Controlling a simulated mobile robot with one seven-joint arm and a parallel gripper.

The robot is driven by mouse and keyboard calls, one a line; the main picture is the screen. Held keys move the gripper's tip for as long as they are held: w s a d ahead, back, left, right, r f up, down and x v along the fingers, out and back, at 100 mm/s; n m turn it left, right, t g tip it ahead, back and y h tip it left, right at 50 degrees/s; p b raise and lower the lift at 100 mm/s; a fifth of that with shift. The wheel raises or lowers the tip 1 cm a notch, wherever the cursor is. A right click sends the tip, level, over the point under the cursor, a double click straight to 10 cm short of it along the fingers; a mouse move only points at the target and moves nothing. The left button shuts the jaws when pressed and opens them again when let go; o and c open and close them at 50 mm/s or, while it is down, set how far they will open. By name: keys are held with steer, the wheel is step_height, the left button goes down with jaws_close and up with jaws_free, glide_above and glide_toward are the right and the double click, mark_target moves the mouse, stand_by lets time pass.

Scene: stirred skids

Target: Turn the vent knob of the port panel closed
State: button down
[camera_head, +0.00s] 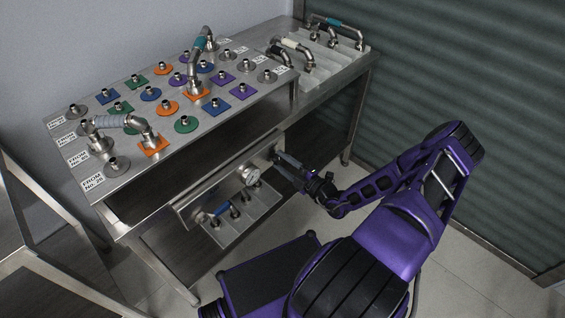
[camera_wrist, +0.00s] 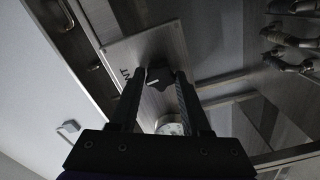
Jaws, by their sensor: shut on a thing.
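The port panel (camera_head: 265,150) is a metal plate on the front of the steel table; it also shows in the wrist view (camera_wrist: 150,47). The vent knob (camera_wrist: 158,76) is a small black knob with a pale mark, beside partly hidden dark lettering on the panel. My gripper (camera_head: 281,162) reaches the right end of the panel from the front. In the wrist view its two dark fingers (camera_wrist: 161,88) are shut on the knob, one on each side. The knob is hidden behind the gripper in the head view.
A round gauge (camera_head: 251,176) and a blue-handled valve (camera_head: 220,210) sit left of my gripper. A tray (camera_head: 240,222) with fittings lies below. The tabletop (camera_head: 140,82) holds several coloured ports and hoses. Open floor (camera_head: 480,235) lies to the right.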

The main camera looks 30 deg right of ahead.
steer(key=shift+m, duration=0.6)
steer(key=shift+c, duration=1.8)
jaws_free()
steer(key=shift+s, duration=0.15)
steer(key=v, duration=1.7)
steer(key=shift+s, duration=0.1)
